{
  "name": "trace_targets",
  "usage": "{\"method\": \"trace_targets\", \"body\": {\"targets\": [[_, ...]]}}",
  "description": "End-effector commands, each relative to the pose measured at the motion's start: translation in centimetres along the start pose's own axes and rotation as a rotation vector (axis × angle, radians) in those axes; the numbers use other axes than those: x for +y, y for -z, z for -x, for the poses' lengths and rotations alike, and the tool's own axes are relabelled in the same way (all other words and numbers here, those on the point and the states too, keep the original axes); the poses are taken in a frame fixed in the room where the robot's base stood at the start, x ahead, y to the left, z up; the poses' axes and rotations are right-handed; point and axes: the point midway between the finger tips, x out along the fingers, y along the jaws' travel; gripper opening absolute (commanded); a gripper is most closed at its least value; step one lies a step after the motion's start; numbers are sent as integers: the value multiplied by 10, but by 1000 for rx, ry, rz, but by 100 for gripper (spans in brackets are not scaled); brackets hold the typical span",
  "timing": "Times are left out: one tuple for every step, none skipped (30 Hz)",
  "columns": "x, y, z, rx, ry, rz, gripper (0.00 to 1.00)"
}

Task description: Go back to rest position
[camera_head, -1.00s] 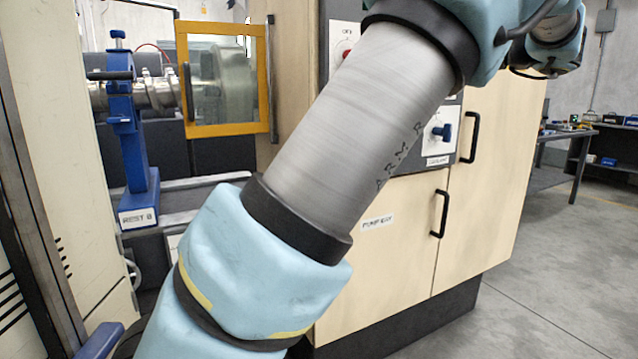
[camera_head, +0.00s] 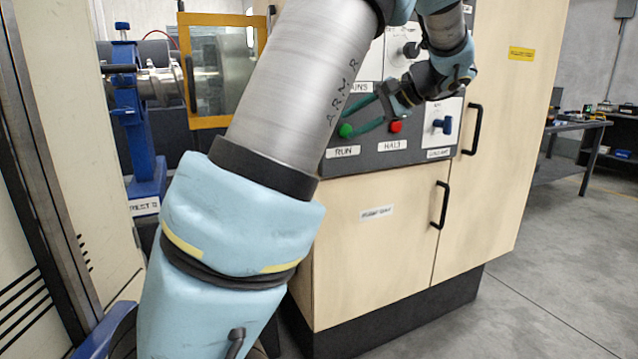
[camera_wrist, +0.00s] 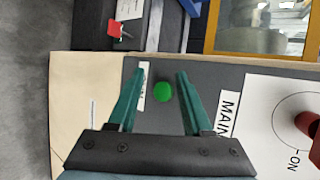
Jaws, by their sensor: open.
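My gripper (camera_head: 358,112) is open and empty in front of the machine's control panel (camera_head: 372,158). Its two green fingers (camera_wrist: 160,86) are spread apart in the wrist view. The green RUN button (camera_head: 345,130) shows near the fingertips in the head view. In the wrist view the green button (camera_wrist: 162,91) appears between the fingers; I cannot tell the exact distance to it. The red HALT button (camera_head: 396,127) is just below my gripper in the head view. My arm covers part of the panel's left side.
A yellow-framed window door (camera_head: 210,122) and a blue rest (camera_head: 147,165) stand at the left. Cabinet doors with black handles (camera_head: 439,205) are below and right of the panel. A workbench (camera_head: 575,130) stands at the far right. The floor (camera_head: 545,260) at right is clear.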

Motion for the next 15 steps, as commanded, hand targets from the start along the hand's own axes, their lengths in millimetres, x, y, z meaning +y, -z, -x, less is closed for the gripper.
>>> {"method": "trace_targets", "body": {"targets": [[12, -21, -29, -16, -107, 6, 50], [23, -30, -43, -16, -173, 13, 50], [39, -44, -58, -17, -259, 27, 50], [51, -54, -68, -14, -321, 42, 50], [63, -64, -76, -13, -382, 60, 50], [78, -78, -85, -11, -458, 90, 50], [90, -89, -90, -10, -515, 117, 50], [100, -99, -94, -9, -567, 146, 50], [114, -112, -97, -7, -635, 192, 50], [124, -122, -99, -5, -682, 228, 50], [134, -132, -99, -5, -727, 266, 50], [145, -144, -99, -3, -781, 322, 50], [153, -153, -99, -5, -818, 366, 50], [160, -161, -98, -5, -850, 410, 50], [168, -170, -97, -6, -886, 466, 50]]}}
